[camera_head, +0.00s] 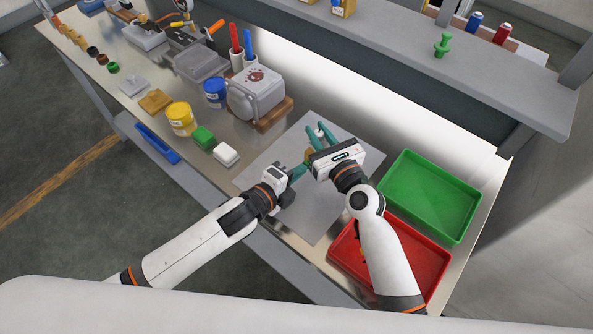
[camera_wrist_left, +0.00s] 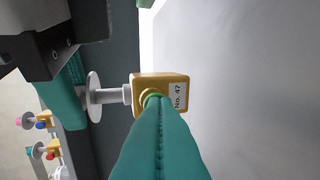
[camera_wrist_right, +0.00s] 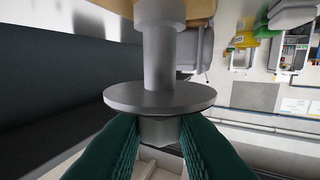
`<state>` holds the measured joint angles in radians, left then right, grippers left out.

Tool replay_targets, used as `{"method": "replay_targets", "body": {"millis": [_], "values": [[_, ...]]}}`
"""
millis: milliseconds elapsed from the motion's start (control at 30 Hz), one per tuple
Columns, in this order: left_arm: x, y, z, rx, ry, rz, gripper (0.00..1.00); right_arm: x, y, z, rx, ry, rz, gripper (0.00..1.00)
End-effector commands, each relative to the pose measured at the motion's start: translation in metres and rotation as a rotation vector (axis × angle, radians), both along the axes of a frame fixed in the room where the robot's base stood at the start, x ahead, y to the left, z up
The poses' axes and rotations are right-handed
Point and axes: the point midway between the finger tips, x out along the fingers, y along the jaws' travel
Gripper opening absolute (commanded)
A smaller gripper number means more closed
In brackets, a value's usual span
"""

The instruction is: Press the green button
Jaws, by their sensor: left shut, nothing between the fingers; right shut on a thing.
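A small yellow block (camera_wrist_left: 173,80) with a white "No. 47" label has a green button (camera_wrist_left: 152,98) on its face. A pale stem and round disc (camera_wrist_left: 94,97) extend from the block; the disc and stem also show in the right wrist view (camera_wrist_right: 160,97). My right gripper (camera_wrist_right: 160,135) is shut on the handle below the disc and holds the block above the table. My left gripper (camera_wrist_left: 155,105) is shut and empty, its teal fingertips at the green button and covering most of it. Whether they touch or press it is unclear. In the head view the block (camera_head: 309,155) is partly hidden between the grippers.
A grey mat (camera_head: 320,215) lies under the grippers. A green tray (camera_head: 430,195) and a red tray (camera_head: 425,255) stand to the right. A white machine on a wooden board (camera_head: 285,112), yellow and blue tubs and small blocks stand left. A raised shelf (camera_head: 430,70) runs behind.

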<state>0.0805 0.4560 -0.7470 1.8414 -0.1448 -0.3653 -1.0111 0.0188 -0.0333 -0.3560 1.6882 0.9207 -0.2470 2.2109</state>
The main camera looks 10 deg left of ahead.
Motion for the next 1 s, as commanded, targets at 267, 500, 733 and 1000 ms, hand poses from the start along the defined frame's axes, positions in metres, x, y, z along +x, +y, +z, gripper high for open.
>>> {"method": "replay_targets", "body": {"millis": [267,500,733,1000], "values": [[0.015,-0.009,0.001,0.001,-0.002,0.000,0.00,0.000,0.000,-0.001,-0.001,0.001,0.000,0.00],[0.018,-0.011,0.001,-0.001,-0.002,0.002,0.00,-0.002,0.003,-0.002,0.002,0.006,0.007,0.00],[0.014,-0.008,0.001,-0.001,-0.002,0.002,0.00,-0.003,0.004,-0.003,0.003,0.010,0.011,0.00],[-0.030,0.020,0.002,0.003,0.003,0.000,0.00,-0.002,0.002,-0.005,-0.002,0.012,0.008,0.00]]}}
